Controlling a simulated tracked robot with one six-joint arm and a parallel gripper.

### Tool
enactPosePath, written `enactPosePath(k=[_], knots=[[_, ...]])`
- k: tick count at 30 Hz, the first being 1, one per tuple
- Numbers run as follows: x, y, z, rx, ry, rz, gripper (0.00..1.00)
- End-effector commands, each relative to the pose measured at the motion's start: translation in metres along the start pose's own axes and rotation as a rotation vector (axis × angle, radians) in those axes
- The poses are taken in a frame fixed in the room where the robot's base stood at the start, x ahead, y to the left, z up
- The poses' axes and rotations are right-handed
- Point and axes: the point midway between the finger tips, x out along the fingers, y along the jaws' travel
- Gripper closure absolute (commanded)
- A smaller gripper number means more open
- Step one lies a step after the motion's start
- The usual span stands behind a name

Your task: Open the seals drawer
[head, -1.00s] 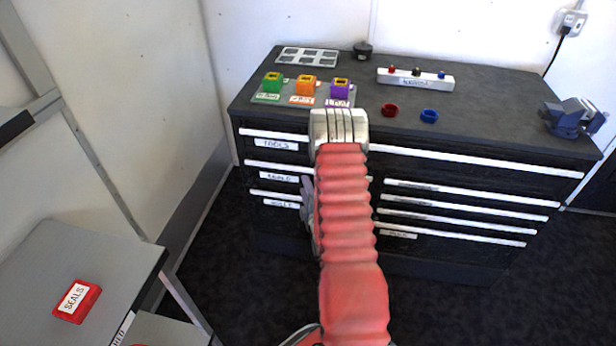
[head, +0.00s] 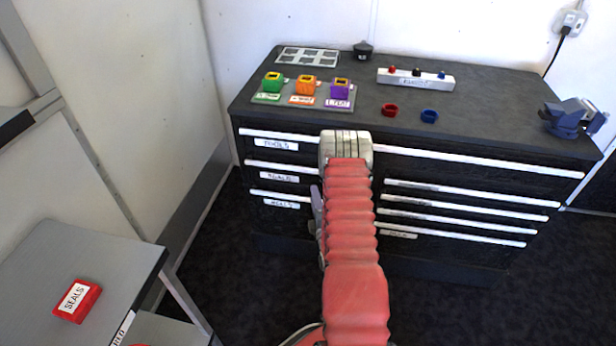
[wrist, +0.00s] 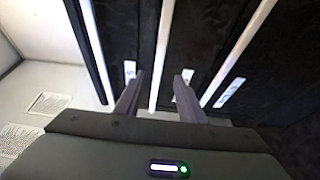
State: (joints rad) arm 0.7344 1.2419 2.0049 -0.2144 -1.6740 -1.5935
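The seals drawer (head: 279,177) is the second one down on the left side of the dark cabinet, under the tools drawer (head: 276,145). It looks shut, with a white strip handle and a white label. In the wrist view the drawers appear turned on their side. My gripper (wrist: 157,98) is open there, its two dark fingers apart. The middle white handle (wrist: 165,50), which by its order looks like the seals handle, runs through the gap between them. I cannot tell how deep the fingers reach around it. In the head view my arm hides most of the gripper.
A third labelled drawer (head: 281,202) lies below, and more drawers (head: 460,205) are on the right. The cabinet top holds coloured blocks (head: 307,86), rings (head: 390,110) and a blue vise (head: 570,118). A red SEALS box (head: 77,300) sits on a grey bench at left.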

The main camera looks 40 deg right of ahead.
Motion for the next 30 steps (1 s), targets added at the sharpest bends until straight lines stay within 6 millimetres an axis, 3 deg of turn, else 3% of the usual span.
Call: enactPosePath(k=[21, 30], knots=[[0.105, 0.0, 0.0, 0.0, 0.0, 0.001, 0.64], [0.121, 0.0, 0.0, 0.001, 0.0, 0.0, 0.64]])
